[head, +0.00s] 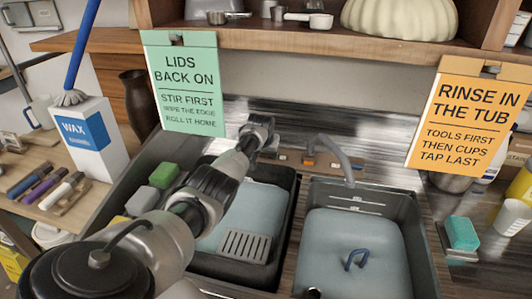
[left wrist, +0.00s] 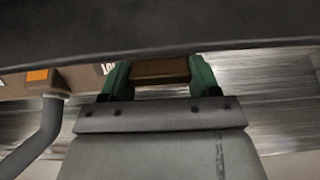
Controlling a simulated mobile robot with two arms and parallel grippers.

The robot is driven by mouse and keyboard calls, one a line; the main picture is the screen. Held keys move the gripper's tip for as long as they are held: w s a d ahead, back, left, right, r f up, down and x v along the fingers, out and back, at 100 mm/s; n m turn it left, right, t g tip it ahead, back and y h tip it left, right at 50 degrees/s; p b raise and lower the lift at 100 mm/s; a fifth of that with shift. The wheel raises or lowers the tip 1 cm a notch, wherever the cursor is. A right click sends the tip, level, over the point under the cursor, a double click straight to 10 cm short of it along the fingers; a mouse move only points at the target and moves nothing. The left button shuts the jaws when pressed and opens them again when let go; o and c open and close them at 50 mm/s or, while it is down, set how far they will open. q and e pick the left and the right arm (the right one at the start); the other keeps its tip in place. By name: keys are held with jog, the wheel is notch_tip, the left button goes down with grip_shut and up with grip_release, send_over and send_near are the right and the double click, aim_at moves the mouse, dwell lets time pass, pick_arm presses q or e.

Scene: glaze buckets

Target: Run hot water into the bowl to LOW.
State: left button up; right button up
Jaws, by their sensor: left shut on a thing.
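My left gripper (head: 262,128) reaches over the back rim of the sink. In the left wrist view its green fingers (left wrist: 160,78) are shut on a brown block (left wrist: 160,71) at the back strip. Left of it are an orange block (left wrist: 40,76), partly hidden lettering and the grey spout (left wrist: 35,140). In the head view the spout (head: 338,152) arcs toward the right basin (head: 312,215), which has a pale blue surface and a blue loop handle (head: 355,260). The left basin (head: 290,190) is partly behind my arm. No running water shows. My right gripper is not in view.
A green card (head: 182,85) and an orange card (head: 470,115) hang from the shelf (head: 330,42) above the sink. A metal bowl (head: 450,183) is partly hidden at right. A green sponge (head: 462,233) sits right of the basins. A wax box (head: 90,138) stands at left.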

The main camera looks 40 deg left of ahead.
pick_arm(q)
jog(key=o, duration=0.9)
jog(key=shift+r, duration=0.1)
jog(key=shift+s+d+r+p, duration=0.1)
jog(key=shift+s+r+p, duration=0.15)
jog(key=shift+r, duration=0.3)
jog(key=v, duration=0.9)
jog(key=shift+s+d+r, duration=0.1)
jog(key=shift+r, duration=0.05)
